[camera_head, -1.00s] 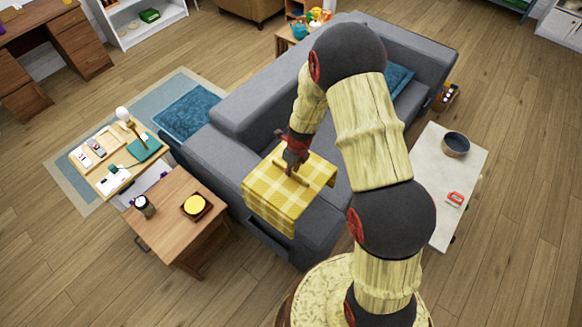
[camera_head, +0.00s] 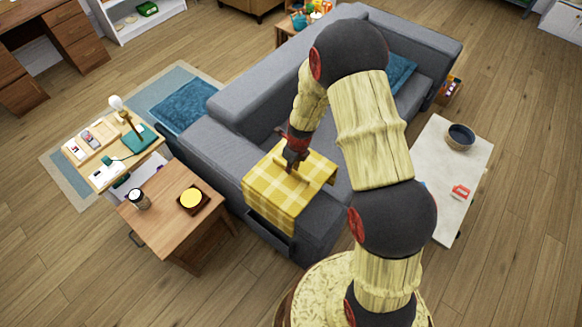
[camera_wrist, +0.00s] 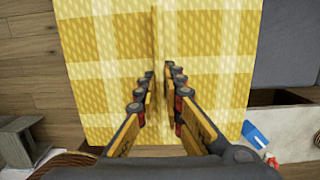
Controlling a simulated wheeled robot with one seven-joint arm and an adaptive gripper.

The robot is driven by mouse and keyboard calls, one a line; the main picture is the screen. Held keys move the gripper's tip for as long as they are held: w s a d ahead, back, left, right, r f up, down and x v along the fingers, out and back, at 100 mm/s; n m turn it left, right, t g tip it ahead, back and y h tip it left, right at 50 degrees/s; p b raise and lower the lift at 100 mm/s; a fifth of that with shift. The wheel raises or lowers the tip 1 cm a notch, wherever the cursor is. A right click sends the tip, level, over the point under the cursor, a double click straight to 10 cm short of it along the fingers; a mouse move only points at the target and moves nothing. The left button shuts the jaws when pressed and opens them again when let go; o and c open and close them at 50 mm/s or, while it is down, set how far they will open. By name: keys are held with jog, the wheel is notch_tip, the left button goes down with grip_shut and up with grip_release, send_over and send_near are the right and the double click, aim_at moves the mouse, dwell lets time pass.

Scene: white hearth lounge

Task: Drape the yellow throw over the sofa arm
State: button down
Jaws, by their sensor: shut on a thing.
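The yellow checked throw (camera_head: 278,198) lies over the near arm of the grey sofa (camera_head: 320,222), its top part flat and one side hanging down the arm's outer face. My gripper (camera_head: 293,172) is on top of the throw. In the wrist view the throw (camera_wrist: 105,50) fills most of the upper middle, and my gripper (camera_wrist: 160,78) is shut on a narrow ridge of it between the fingertips. The sofa arm beneath is mostly hidden by the throw, and my arm hides part of the seat.
A wooden side table (camera_head: 163,218) with a yellow-topped box (camera_head: 192,199) and a jar (camera_head: 138,199) stands left of the sofa arm. A pale coffee table (camera_head: 450,200) with a dark bowl (camera_head: 461,136) stands at right. Wooden floor (camera_head: 100,275) is clear at lower left.

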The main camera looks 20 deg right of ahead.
jog(key=shift+f+b, duration=4.45)
jog(key=shift+b, duration=0.1)
jog(key=shift+f+b, duration=1.9)
jog(key=shift+f, duration=2.6)
jog(key=c, duration=2.1)
grip_release()
jog(key=shift+o, duration=1.4)
